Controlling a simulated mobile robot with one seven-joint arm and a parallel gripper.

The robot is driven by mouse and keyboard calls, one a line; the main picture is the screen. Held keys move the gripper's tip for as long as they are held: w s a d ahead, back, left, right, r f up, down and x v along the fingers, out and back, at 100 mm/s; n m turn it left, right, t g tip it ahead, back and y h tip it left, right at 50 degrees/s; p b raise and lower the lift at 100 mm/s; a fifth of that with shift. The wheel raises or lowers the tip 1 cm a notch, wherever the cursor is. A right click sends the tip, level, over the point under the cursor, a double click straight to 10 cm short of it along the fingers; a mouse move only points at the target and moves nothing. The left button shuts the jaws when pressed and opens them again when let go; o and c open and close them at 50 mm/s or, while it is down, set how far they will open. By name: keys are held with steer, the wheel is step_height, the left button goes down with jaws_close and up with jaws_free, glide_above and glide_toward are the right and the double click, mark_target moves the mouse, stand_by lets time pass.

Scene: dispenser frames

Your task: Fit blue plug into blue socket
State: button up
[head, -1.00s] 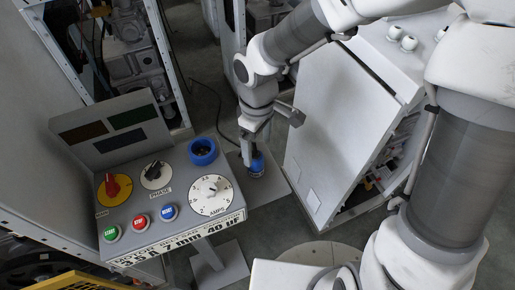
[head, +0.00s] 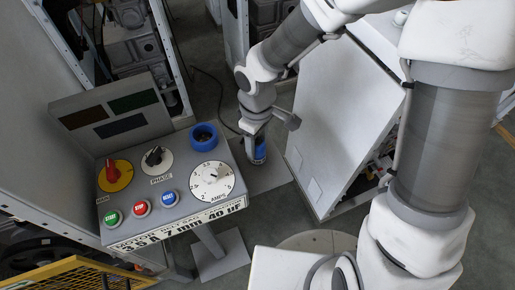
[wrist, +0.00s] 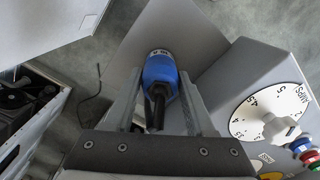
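The blue plug (wrist: 160,72) is between my gripper's fingertips in the wrist view, with its black rear end (wrist: 157,105) toward the camera. In the head view the plug (head: 260,151) is partly hidden by a finger and sits low over a grey plate, right of the control box. My gripper (head: 256,141) points down at it. The fingers (wrist: 161,80) lie close along both sides of the plug; whether they press on it is unclear. The blue socket (head: 203,137) is a round blue ring with a dark inside, on the box's top at its back right corner.
The grey control box (head: 232,203) carries a white dial (head: 212,181), a red knob (head: 115,176), a black knob and several buttons. A tilted display panel stands behind it. A white cabinet (head: 335,130) is right of my gripper. A thin dark cable lies on the floor.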

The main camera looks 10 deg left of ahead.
jaws_close()
steer(key=shift+r, duration=0.1)
